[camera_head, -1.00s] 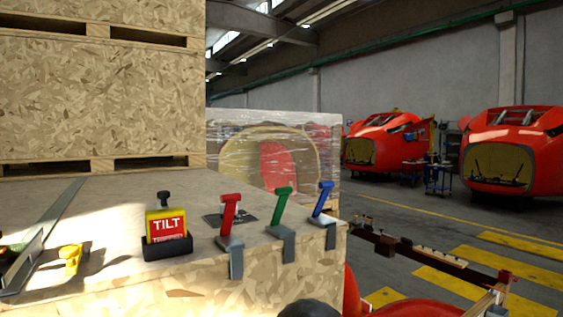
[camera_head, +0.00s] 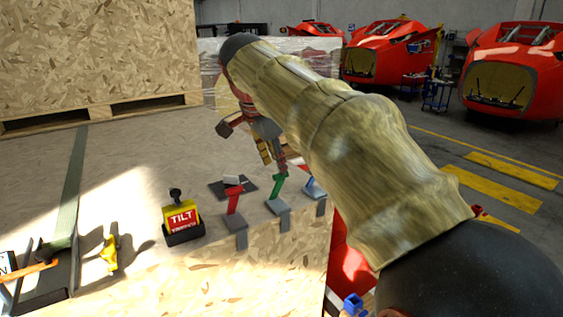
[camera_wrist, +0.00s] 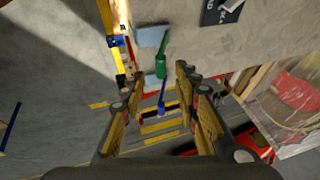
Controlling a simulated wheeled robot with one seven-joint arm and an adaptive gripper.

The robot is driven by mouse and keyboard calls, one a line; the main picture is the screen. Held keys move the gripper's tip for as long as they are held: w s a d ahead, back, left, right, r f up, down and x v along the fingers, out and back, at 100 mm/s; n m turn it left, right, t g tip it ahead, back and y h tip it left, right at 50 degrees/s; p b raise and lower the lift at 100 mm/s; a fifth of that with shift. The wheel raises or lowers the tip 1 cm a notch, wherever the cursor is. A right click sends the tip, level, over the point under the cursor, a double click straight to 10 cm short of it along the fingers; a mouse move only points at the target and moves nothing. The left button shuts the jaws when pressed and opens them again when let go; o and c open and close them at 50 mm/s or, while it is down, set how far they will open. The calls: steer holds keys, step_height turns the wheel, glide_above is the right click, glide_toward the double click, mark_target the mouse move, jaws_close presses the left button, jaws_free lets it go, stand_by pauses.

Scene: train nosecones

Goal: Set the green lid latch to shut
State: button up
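The green lid latch (camera_head: 277,186) is a green lever on a grey plate at the crate lid's front edge, between a red lever (camera_head: 234,198) and a blue lever (camera_head: 312,187). It stands up from its plate, leaning slightly right. My gripper (camera_head: 273,155) is just above and behind it, pointing down, and looks empty. In the wrist view, the fingers are spread wide, with the green latch (camera_wrist: 160,66) between and beyond them and the blue lever (camera_wrist: 162,103) lower down. I cannot tell whether a finger touches the latch. My arm partly hides the blue lever's surroundings.
A dark label plate (camera_head: 232,186) lies behind the levers. A yellow clip (camera_head: 110,252) and a metal channel (camera_head: 68,240) lie further left. The lid's middle is clear.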

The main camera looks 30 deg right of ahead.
mark_target(282, 178)
steer(key=x, duration=0.7)
steer(key=shift+w+d+f+p, duration=0.1)
steer(key=shift+d+p, duration=0.15)
steer(key=shift+p, duration=0.15)
steer(key=shift+c, duration=1.3)
jaws_close()
